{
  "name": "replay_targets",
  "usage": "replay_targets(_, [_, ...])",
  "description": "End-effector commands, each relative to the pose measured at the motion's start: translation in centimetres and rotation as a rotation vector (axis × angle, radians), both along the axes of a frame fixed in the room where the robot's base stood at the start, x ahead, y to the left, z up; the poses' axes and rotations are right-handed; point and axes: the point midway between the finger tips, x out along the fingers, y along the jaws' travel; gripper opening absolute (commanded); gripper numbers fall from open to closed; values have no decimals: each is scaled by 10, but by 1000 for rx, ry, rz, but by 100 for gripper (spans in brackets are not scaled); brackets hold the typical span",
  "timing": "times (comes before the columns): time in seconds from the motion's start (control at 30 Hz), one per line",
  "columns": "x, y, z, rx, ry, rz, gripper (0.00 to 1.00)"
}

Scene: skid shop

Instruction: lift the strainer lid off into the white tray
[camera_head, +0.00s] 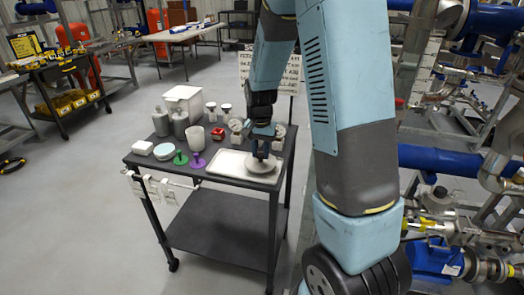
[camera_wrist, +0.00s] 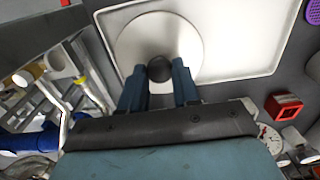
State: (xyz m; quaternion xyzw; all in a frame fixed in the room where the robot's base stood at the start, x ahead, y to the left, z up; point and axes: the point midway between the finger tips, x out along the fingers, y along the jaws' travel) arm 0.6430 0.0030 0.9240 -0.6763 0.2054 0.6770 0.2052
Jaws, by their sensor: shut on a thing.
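The strainer lid (camera_wrist: 190,40) is a round pale disc with a dark round knob (camera_wrist: 159,68) at its middle. My gripper (camera_wrist: 159,86) is shut on the knob, with one blue finger on each side. In the head view the lid (camera_head: 258,166) is at the right end of the white tray (camera_head: 215,172), under my gripper (camera_head: 262,153). In the wrist view the disc overlaps the tray (camera_wrist: 262,70) near one end. I cannot tell whether the lid touches the tray floor or hangs just above it. The strainer body is not clearly seen.
The tray lies on a dark cart (camera_head: 200,213). Grey bottles (camera_head: 180,122), a white box (camera_head: 184,98), a white cup (camera_head: 196,138), a red block (camera_head: 218,134) and gauges stand behind it. A purple stand (camera_head: 197,160) and green stand (camera_head: 180,158) are left of it. Pipework fills the right side.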

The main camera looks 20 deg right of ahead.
Motion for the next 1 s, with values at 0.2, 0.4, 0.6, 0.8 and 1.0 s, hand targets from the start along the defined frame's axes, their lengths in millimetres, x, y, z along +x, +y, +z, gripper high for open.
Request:
replay_targets(0.2, [0,0,-1,0,0,0,14])
replay_targets(0.4, [0,0,-6,1,1,0,14])
replay_targets(0.6, [0,0,-10,1,1,0,14])
replay_targets(0.8, [0,0,-15,0,0,0,14])
replay_targets(1.0, [0,0,-16,0,-1,0,14])
